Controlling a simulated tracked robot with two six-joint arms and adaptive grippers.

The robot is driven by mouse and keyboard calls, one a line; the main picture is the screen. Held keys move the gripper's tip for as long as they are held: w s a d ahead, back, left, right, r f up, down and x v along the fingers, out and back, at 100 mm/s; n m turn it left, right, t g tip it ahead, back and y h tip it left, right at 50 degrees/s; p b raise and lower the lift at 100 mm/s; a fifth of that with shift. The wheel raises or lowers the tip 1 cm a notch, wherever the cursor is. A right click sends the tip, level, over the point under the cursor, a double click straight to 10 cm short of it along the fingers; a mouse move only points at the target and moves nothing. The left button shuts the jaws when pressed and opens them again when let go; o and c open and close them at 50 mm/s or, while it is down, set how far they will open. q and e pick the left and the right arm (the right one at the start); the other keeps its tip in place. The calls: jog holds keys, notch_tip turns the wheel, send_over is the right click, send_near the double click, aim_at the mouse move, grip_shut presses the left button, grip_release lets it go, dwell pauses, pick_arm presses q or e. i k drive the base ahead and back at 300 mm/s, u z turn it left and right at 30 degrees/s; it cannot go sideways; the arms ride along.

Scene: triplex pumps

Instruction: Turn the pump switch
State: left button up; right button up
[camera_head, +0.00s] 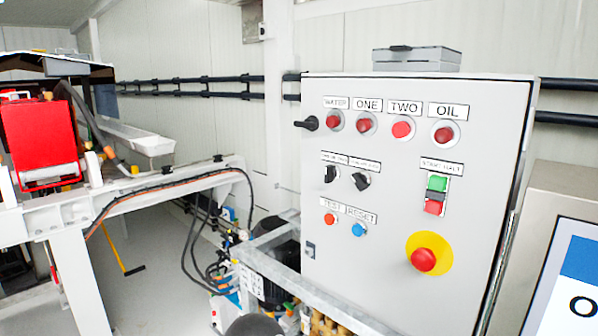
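A grey control cabinet (400,240) fills the middle right of the head view. Two black rotary switches sit on its door under small labels that are too blurred to read. The left switch (330,174) has its handle near upright. The right switch (361,181) has its handle tilted, its top leaning left. I cannot tell from the labels which one is the pump switch. A black door handle (307,123) sits at the cabinet's left edge. Neither of my grippers can be made out in this view.
The door also carries red lamps (401,129), a green and red start/halt button (435,195), test (329,219) and reset (358,230) buttons and a red emergency stop (423,260). Pump equipment (265,265) stands below left. A screen (570,280) is at right.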

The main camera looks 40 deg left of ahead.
aim_at(329, 174)
jog(key=u, duration=0.05)
jog(key=k, duration=1.3)
jog(key=u, duration=0.9)
jog(key=i, duration=0.9)
jog(key=u, duration=0.1)
